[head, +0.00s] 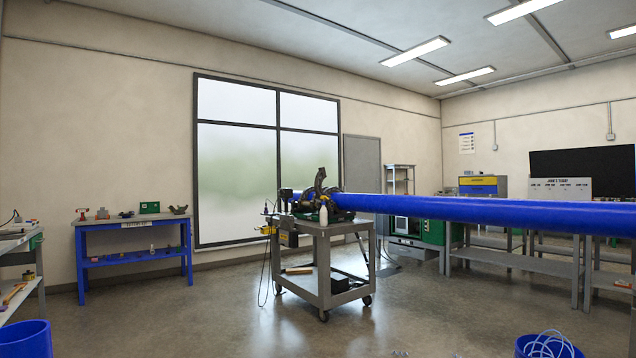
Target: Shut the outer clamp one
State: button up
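The fusion machine (312,206) is a dark clamp unit on top of a grey wheeled cart (325,272), some way off near the middle of the view. A dark curved clamp part (320,180) stands up above the rest of the machine. It looks like a raised upper jaw, but I cannot tell which clamp it belongs to. A long blue pipe (480,208) runs from the machine to the right edge. The other clamps are too small and dark to tell apart. My gripper is not in view.
A white bottle (323,215) stands on the cart's front edge. Cables hang at its left side. A blue workbench (133,223) stands at the left wall, and grey benches (512,259) stand under the pipe. Blue bins (26,340) (546,346) are low in front. The floor before the cart is clear.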

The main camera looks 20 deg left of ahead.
aim_at(321, 175)
jog(key=i+j+u, duration=0.25)
jog(key=i+u, duration=0.15)
jog(key=i, duration=0.15)
jog(key=i+j+u, duration=0.1)
jog(key=i+u, duration=0.35)
jog(key=i+l+u, duration=0.1)
jog(key=i+u, duration=0.3)
jog(key=i, duration=0.25)
jog(key=i+z, duration=0.1)
jog(key=i, duration=0.5)
jog(key=i+j+z, duration=0.1)
jog(key=i, duration=0.5)
jog(key=i+j+z, duration=0.1)
jog(key=i, duration=0.5)
jog(key=i+l+z, duration=0.15)
jog(key=i+z, duration=0.2)
jog(key=i, duration=0.35)
jog(key=i+j+z, duration=0.1)
jog(key=i+z, duration=0.2)
jog(key=i, duration=0.4)
jog(key=i+j+z, duration=0.2)
jog(key=i+z, duration=0.15)
jog(key=i, duration=0.3)
jog(key=i+l, duration=0.1)
jog(key=i, duration=0.4)
jog(key=i+l+u, duration=0.15)
jog(key=i, duration=0.3)
jog(key=i+l, duration=0.1)
jog(key=i, duration=0.4)
